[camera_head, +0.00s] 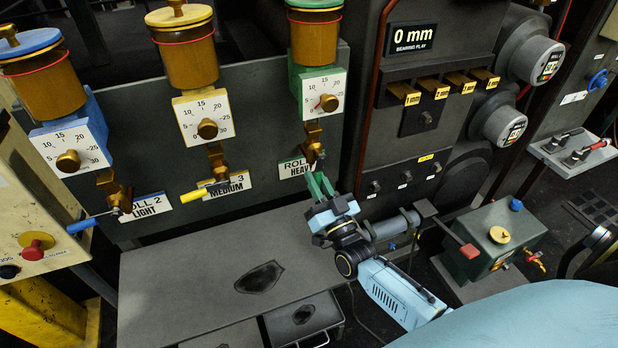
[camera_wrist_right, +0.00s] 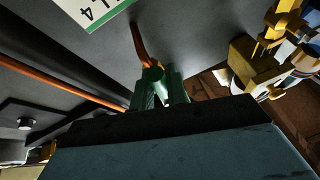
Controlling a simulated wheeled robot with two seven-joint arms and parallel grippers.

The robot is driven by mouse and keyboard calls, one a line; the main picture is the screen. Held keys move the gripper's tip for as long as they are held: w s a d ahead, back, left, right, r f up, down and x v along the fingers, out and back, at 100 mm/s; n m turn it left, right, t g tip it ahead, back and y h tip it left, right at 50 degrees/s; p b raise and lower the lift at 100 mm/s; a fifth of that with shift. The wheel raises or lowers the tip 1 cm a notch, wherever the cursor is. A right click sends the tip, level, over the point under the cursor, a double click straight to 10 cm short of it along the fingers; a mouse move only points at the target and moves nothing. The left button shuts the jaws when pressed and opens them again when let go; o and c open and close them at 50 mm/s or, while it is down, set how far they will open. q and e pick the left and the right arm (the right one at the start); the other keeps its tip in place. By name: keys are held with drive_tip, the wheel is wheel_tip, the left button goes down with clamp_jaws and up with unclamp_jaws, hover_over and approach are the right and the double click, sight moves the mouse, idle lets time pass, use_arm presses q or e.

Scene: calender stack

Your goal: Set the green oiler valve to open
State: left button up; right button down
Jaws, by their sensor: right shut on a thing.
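The green oiler (camera_head: 293,75) hangs at the top centre of the head view, with an amber reservoir, a white dial and a brass valve (camera_head: 312,140) below it. My right gripper (camera_head: 320,182) is just below this valve and shut on its green lever handle. In the right wrist view the round end of the green handle (camera_wrist_right: 153,74) shows between the green fingers, with a curved brass-coloured stem above it. In the head view the fingers largely hide the handle, so its exact angle is hard to tell. My left gripper is not in view.
A yellow oiler (camera_head: 180,18) and a blue oiler (camera_head: 90,105) stand to the left, their levers pointing left. A label reading HEAVY (camera_head: 296,168) is beside the valve. A dark grey bench (camera_head: 200,270) lies below. A green box with a red-tipped lever (camera_head: 510,235) stands at right.

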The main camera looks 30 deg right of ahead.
drive_tip(key=shift+s+d+n+y, duration=0.1)
drive_tip(key=shift+d+n+y, duration=0.2)
drive_tip(key=shift+n+y, duration=0.45)
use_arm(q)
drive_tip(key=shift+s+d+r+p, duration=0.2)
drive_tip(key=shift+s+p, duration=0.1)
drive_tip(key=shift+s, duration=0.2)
use_arm(e)
drive_tip(key=shift+d+f+n+y, duration=0.1)
drive_tip(key=shift+d+n+y, duration=0.15)
drive_tip(key=shift+n, duration=0.5)
drive_tip(key=c, duration=1.4)
unclamp_jaws()
drive_tip(key=shift+s, duration=0.1)
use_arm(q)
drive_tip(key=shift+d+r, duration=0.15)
use_arm(e)
drive_tip(key=v, duration=1.3)
drive_tip(key=shift+s, duration=0.2)
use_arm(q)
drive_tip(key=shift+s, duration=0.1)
